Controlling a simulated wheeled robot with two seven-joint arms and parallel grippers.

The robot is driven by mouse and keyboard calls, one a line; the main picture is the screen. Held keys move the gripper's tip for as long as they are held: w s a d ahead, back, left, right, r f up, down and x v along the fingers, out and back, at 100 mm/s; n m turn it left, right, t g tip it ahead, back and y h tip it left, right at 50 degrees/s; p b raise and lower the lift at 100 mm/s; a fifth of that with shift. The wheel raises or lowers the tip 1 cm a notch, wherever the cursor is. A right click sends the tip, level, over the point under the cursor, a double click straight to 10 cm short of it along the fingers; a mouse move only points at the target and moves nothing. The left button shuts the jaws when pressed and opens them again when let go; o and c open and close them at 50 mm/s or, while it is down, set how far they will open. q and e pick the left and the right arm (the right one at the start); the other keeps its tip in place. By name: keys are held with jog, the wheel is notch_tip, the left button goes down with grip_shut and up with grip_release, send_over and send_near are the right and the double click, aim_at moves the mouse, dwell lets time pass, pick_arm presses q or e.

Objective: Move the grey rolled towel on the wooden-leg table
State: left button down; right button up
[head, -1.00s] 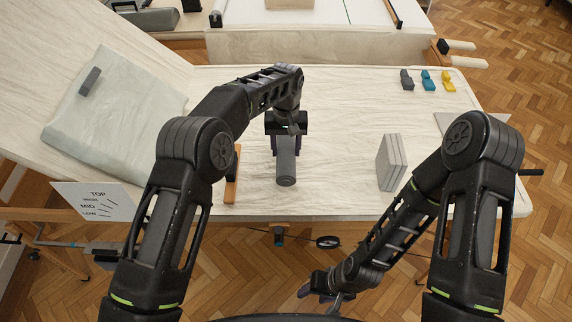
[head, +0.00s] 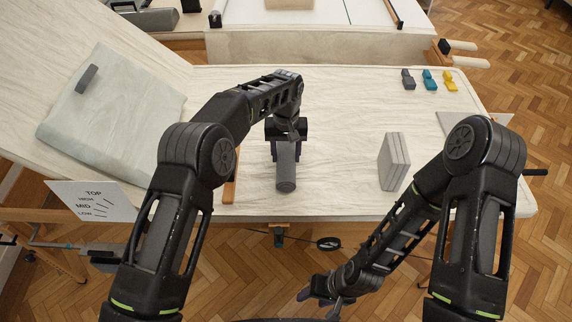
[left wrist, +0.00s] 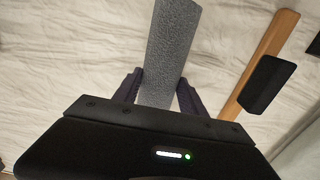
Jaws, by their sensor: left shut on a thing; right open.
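The grey rolled towel (head: 286,172) is on the cream-covered table (head: 335,150) near its front edge, one end pointing toward me. My left gripper (head: 286,146) is above the table, shut on the towel. In the left wrist view, its two fingers lie on either side of the grey roll (left wrist: 170,55), which extends beyond them. The arm hides the towel's far part in the head view. I cannot tell whether the towel touches the table. My right gripper (head: 322,296) is open and empty, low in front of the table, over the floor.
A wooden bar (head: 231,178) lies left of the towel. A grey block stack (head: 394,162) stands to the right. Small grey, teal and yellow pieces (head: 429,79) sit at the back right. A pale green sheet (head: 110,115) lies on the raised left section. The table's middle is clear.

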pick_arm(q)
jog(key=shift+f+b, duration=0.3)
jog(key=shift+c, duration=1.2)
grip_release()
jog(key=shift+r, duration=0.1)
notch_tip(320, 180, up, 8)
jog(key=shift+f+b, duration=0.15)
jog(key=shift+b, duration=0.5)
